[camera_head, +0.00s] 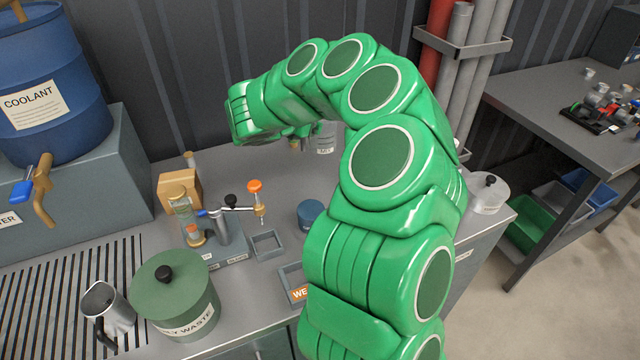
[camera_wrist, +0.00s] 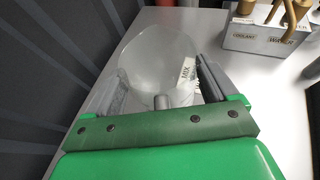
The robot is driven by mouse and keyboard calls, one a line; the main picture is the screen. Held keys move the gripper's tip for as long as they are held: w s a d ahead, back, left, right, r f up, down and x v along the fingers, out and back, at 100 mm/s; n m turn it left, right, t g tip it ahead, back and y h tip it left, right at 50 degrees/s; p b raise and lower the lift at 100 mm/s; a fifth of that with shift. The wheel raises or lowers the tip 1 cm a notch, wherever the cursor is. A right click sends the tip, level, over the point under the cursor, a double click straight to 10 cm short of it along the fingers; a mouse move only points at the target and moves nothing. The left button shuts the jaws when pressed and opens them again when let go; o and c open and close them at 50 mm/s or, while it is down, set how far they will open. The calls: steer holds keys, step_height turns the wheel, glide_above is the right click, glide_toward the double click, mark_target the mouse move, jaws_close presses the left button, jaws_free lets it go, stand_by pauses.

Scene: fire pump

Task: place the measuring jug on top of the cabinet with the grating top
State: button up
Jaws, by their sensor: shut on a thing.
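The measuring jug appears to be the clear, round vessel (camera_wrist: 155,50) with a white "MIX" label in the wrist view. My gripper (camera_wrist: 162,68) is shut on it, with one finger on each side. In the head view, a small part of the jug (camera_head: 325,137) shows behind my green arm at the back of the steel counter. My arm hides the rest. I cannot tell whether its base touches the counter. The cabinet with the grating top (camera_head: 62,268) is at the lower left, with dark slots, apart from my gripper.
A metal pitcher (camera_head: 108,308) and a green lidded waste pot (camera_head: 174,296) stand at the lower left. A tap stand (camera_head: 226,238), a tan box (camera_head: 179,188) and a blue pot (camera_head: 309,213) are mid-counter. A blue coolant drum (camera_head: 50,85) stands behind the grating.

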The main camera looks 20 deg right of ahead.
mark_target(313, 145)
steer(key=shift+s+f, duration=0.15)
steer(key=shift+f, duration=3.9)
steer(key=shift+f, duration=0.1)
steer(key=o, duration=1.2)
steer(key=shift+a+r, duration=0.15)
steer(key=shift+r, duration=0.05)
steer(key=v, duration=1)
steer(key=shift+a+r, duration=0.1)
steer(key=shift+s+a+r, duration=0.25)
steer(key=shift+a+r, duration=0.05)
steer(key=shift+a, duration=0.25)
